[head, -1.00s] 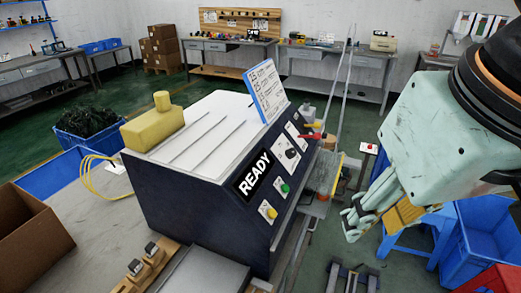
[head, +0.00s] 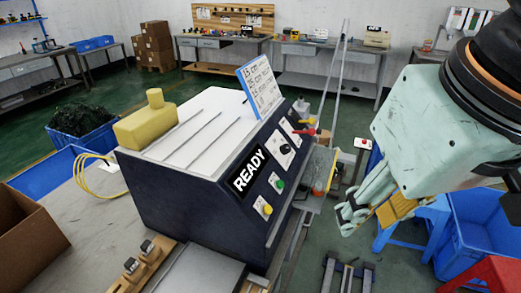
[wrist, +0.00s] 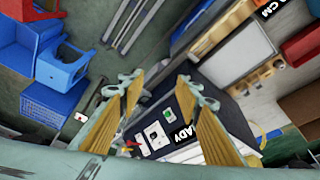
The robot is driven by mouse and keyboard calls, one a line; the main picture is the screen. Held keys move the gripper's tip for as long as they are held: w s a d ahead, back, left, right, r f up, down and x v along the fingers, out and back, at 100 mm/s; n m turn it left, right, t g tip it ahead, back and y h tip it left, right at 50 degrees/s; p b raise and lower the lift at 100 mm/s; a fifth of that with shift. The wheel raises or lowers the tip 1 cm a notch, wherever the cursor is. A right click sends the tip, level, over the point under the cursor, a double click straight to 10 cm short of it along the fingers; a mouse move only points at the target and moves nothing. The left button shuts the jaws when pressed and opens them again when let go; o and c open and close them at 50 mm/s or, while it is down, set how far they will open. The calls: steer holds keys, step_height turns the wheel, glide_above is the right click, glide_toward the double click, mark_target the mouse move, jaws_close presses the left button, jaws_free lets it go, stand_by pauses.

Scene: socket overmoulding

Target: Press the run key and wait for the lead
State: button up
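The dark blue machine (head: 190,205) has a white top and a sloping front panel, and its display (head: 248,173) reads READY. Below the display are a green key (head: 278,185) and a yellow key (head: 263,207). The green key also shows in the wrist view (wrist: 168,114). My gripper (head: 347,218) is to the right of the panel, apart from it, with nothing in it. In the wrist view its two yellow-padded fingers (wrist: 158,78) are spread, with the panel showing between and beyond them. I cannot make out a finished lead.
A red lever (head: 305,131) and a dial stand higher on the panel. A yellow block (head: 145,122) sits on the machine's top, and a yellow cable (head: 88,175) lies to its left. Blue bins (head: 480,235) and a red-topped stool are on the right. A cardboard box (head: 28,235) is at left.

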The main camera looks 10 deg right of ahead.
jaws_close()
stand_by(1.3)
